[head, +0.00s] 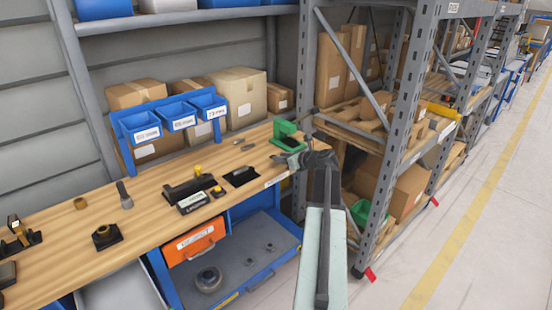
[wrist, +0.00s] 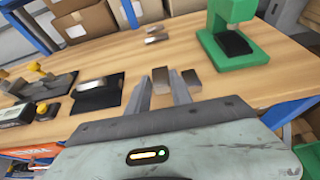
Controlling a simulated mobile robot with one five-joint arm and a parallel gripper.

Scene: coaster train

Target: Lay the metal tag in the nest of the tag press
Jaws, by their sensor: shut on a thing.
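The green tag press (head: 286,130) stands at the right end of the wooden bench. In the wrist view the press (wrist: 228,18) is at the upper right, with a dark nest (wrist: 233,44) low on its front. My gripper (head: 305,160) is over the bench's right front edge, in front of the press. In the wrist view my gripper (wrist: 162,92) is shut on a small brownish-grey metal tag (wrist: 161,80) between its fingers. A similar metallic piece (wrist: 191,80) shows just right of the fingers; whether it is separate is unclear. The nest's inside is too dark to read.
Two small metal pieces (wrist: 155,35) lie on the bench behind the gripper. A black holder (wrist: 97,90) and other dark fixtures (head: 188,188) stand to the left. Blue bins (head: 178,117) and cartons line the back. A grey rack upright (head: 310,100) rises right of the press.

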